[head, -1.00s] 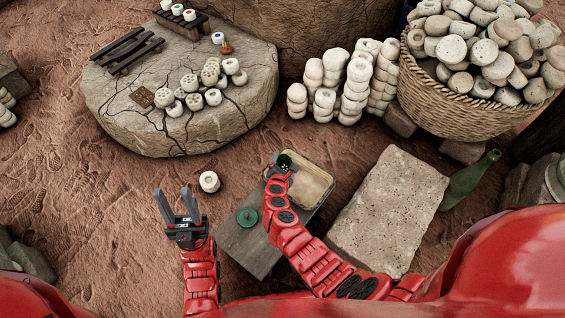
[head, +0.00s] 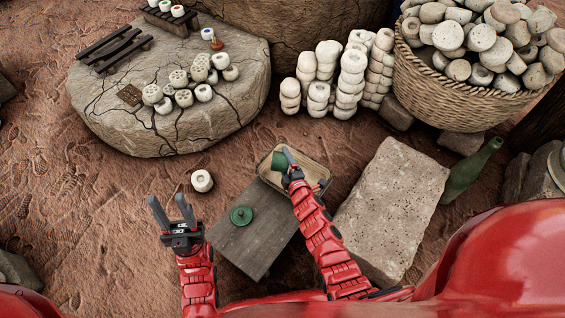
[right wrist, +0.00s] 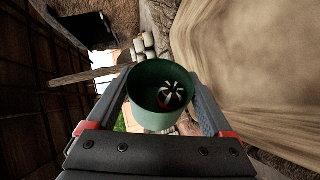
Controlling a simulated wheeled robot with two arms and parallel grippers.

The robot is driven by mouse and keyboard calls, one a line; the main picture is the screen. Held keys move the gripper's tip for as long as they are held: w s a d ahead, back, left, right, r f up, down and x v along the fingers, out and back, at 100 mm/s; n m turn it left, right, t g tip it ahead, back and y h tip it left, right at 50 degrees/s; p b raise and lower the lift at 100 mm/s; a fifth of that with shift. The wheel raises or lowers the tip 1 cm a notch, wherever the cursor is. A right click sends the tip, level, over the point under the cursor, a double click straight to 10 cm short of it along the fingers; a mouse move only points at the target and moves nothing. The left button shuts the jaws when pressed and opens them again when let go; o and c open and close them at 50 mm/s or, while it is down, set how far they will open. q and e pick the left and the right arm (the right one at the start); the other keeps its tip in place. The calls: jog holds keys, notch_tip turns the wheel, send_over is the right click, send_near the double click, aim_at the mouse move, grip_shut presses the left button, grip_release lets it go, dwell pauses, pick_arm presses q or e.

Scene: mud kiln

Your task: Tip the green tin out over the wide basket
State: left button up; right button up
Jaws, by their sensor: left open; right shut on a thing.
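The green tin (head: 279,160) is in my right gripper (head: 287,164), over the wide shallow basket (head: 322,172). In the head view the tin's side shows and it looks tilted. In the right wrist view the tin (right wrist: 161,88) sits between both fingers, with white pieces and a bit of red inside. The basket is partly hidden by the tin and my right arm; a small reddish spot near its right side is too small to tell. My left gripper (head: 172,212) is open and empty, left of the bench.
A green round lid (head: 241,215) lies on the low wooden bench (head: 250,240). A pale stone slab (head: 392,205) and a green bottle (head: 472,170) are to the right. A large woven basket (head: 455,105) full of stone discs stands behind. A white piece (head: 202,181) lies on the ground.

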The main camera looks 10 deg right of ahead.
jog(key=shift+s+d+f+m+t+y+b, duration=0.1)
jog(key=shift+d+f+m+t+y+b, duration=0.15)
jog(key=shift+m+b, duration=0.3)
jog(key=shift+s+d+f+m+t+y+b, duration=0.15)
jog(key=shift+d+m+t+y+b, duration=0.15)
jog(key=shift+m, duration=0.35)
jog(key=shift+d+r+m+t+y+b, duration=0.1)
jog(key=shift+d+m+t+y+b, duration=0.2)
jog(key=shift+m, duration=0.2)
jog(key=shift+a, duration=0.1)
jog(key=shift+r, duration=0.1)
dwell(0.3)
notch_tip(320, 180, up, 7)
jog(key=p, duration=0.5)
jog(key=shift+p, duration=0.4)
